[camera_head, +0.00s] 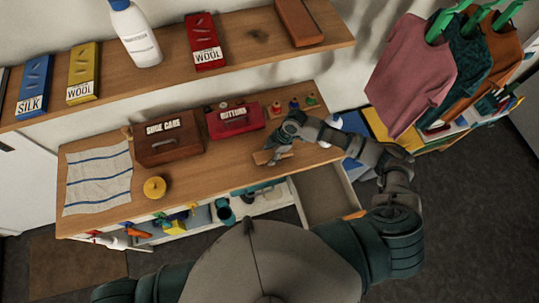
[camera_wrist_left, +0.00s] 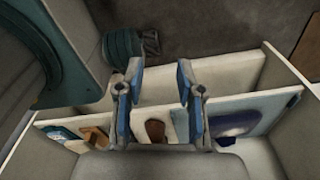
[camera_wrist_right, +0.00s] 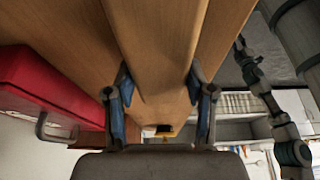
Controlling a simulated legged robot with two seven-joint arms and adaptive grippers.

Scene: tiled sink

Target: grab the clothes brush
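The clothes brush (camera_head: 272,156), a flat piece of light brown wood, lies on the wooden tabletop towards its right end. My right gripper (camera_head: 274,150) is down over it. In the right wrist view the brush's wooden body (camera_wrist_right: 160,50) runs between the two spread fingers of that gripper (camera_wrist_right: 160,85). One finger is close along each side, and I cannot tell whether they touch it. My left gripper (camera_wrist_left: 160,80) is open and empty in the left wrist view, above the shelf compartments. I cannot make it out in the head view.
A red buttons box (camera_head: 235,120) and a brown shoe care box (camera_head: 168,138) stand behind and left. Several small spools (camera_head: 293,104) stand behind my right gripper. A drawer (camera_head: 325,190) stands open below. A striped cloth (camera_head: 98,178) and a yellow round thing (camera_head: 155,187) lie left.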

